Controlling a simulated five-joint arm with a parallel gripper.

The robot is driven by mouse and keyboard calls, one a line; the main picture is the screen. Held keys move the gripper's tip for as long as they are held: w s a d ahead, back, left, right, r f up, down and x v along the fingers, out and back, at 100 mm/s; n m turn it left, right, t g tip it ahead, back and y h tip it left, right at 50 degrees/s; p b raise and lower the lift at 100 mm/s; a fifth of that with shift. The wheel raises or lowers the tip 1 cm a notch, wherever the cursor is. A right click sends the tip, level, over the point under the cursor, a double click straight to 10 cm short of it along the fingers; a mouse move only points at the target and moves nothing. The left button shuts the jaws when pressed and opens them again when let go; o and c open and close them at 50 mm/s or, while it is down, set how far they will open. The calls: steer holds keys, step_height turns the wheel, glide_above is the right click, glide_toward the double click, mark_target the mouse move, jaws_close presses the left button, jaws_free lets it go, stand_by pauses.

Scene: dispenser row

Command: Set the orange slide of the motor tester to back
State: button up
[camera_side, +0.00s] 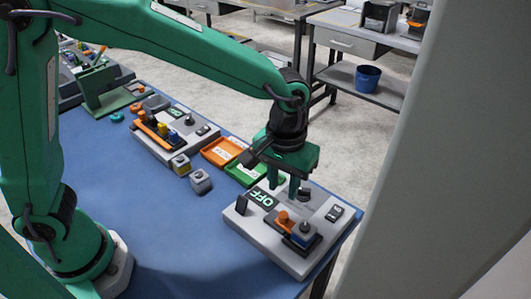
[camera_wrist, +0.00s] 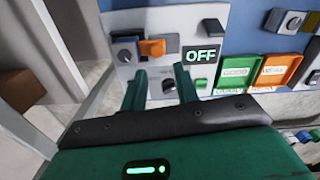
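The motor tester (camera_side: 252,232) is a grey box at the front right of the blue table in the side view. Its orange slide (camera_side: 284,219) sits in a dark track beside a blue-and-grey block (camera_side: 303,235). The orange slide also shows in the wrist view (camera_wrist: 152,47), beyond my fingertips. The tester's display (camera_side: 262,198) reads OFF, also in the wrist view (camera_wrist: 201,55). My gripper (camera_side: 288,188) points down above the tester's far side, apart from the slide. In the wrist view its two fingers are spread, with a dark round knob (camera_wrist: 168,86) seen between them.
A green tray (camera_side: 245,173) and an orange tray (camera_side: 222,150) lie behind the tester. Another device (camera_side: 187,143) with a display stands farther back. A black upright piece (camera_side: 242,205) rises at the tester's left edge.

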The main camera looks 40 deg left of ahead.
mark_target(283, 214)
steer(key=shift+d+f, duration=0.3)
steer(key=shift+d, duration=0.1)
steer(key=shift+f, duration=0.15)
steer(key=shift+a+f, duration=0.1)
steer(key=shift+f, duration=3.65)
jaws_close()
